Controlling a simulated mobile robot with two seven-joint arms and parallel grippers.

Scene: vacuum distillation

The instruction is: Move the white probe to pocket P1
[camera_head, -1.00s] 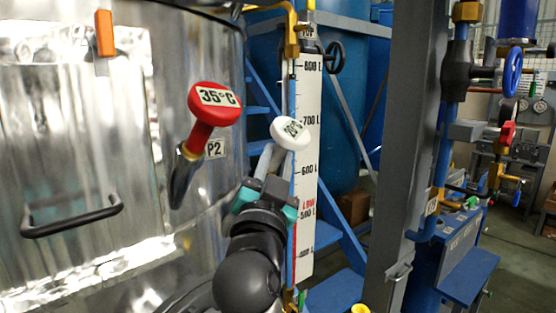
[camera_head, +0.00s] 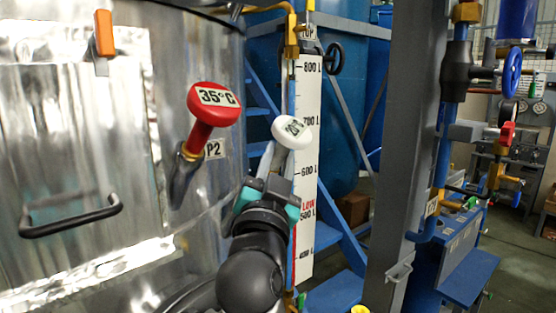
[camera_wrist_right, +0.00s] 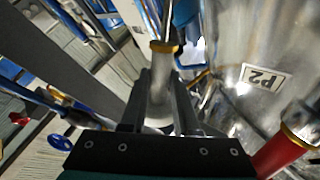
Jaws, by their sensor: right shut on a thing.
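The white probe (camera_head: 291,131) has a round white head with a label, tilted toward the upper right, and a pale stem running down to my right gripper. My right gripper (camera_head: 268,183) is shut on it below the head, in front of the level board. In the right wrist view, a pale stem (camera_wrist_right: 158,88) lies between the fingers of my right gripper (camera_wrist_right: 158,95). A gold-ringed metal part (camera_wrist_right: 165,47) lies beyond; I cannot tell whether they touch. No P1 label is readable. My left gripper is not in view.
A red probe (camera_head: 213,97) marked 35°C sits in the pocket by the P2 label (camera_head: 215,149) on the shiny vessel (camera_head: 140,200). The level board (camera_head: 304,190) stands close behind my right gripper. A grey post (camera_head: 405,140) rises to the right.

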